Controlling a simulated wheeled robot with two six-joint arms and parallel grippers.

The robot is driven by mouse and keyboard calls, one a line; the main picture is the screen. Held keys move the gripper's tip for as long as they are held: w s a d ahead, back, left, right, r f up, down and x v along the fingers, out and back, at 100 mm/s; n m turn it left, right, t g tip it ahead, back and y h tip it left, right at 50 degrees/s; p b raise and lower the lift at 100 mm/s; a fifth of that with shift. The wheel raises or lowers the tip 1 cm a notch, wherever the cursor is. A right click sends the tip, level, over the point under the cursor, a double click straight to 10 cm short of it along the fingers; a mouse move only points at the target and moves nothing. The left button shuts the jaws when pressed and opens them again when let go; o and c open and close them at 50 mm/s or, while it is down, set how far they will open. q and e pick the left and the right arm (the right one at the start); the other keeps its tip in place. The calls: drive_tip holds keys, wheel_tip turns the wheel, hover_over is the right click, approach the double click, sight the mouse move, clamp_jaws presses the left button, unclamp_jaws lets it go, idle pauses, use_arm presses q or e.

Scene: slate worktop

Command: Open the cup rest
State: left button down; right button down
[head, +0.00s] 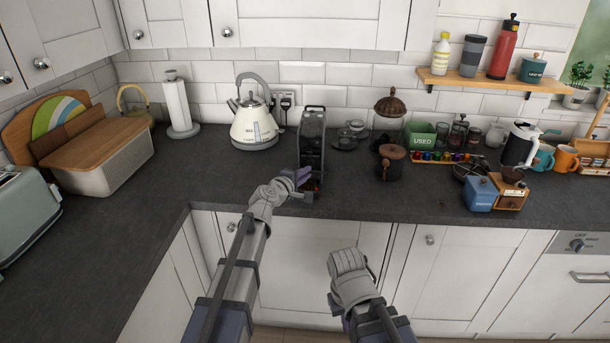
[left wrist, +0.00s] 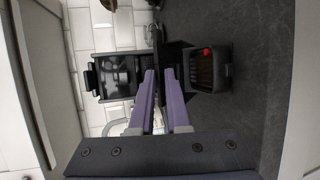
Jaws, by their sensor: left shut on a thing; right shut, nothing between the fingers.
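The black coffee machine (head: 312,138) stands upright on the worktop near the wall. In the left wrist view its body (left wrist: 124,76) lies sideways. Its tray (left wrist: 208,68) juts out at the base, with a small red mark on it. My left gripper (head: 302,178) is at the front of the machine. Its purple fingers (left wrist: 159,78) are shut on a thin dark part at the machine's front, apparently the cup rest, mostly hidden between them. My right gripper (head: 347,262) is low in front of the cupboards, away from the machine, and shut; its fingertips are hidden.
A cream kettle (head: 254,124) stands left of the machine. Glass cups (head: 350,134) and a brown-lidded pot (head: 391,161) stand to its right. A row of coloured capsules (head: 445,157) lies further right.

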use_arm(q)
drive_tip(key=c, duration=1.3)
unclamp_jaws()
drive_tip(key=shift+s, duration=0.1)
drive_tip(key=p+v, duration=0.1)
drive_tip(key=v, duration=0.6)
drive_tip(key=shift+s+a+r+p, duration=0.15)
drive_tip(key=shift+s+p, duration=0.1)
drive_tip(key=shift+p, duration=0.15)
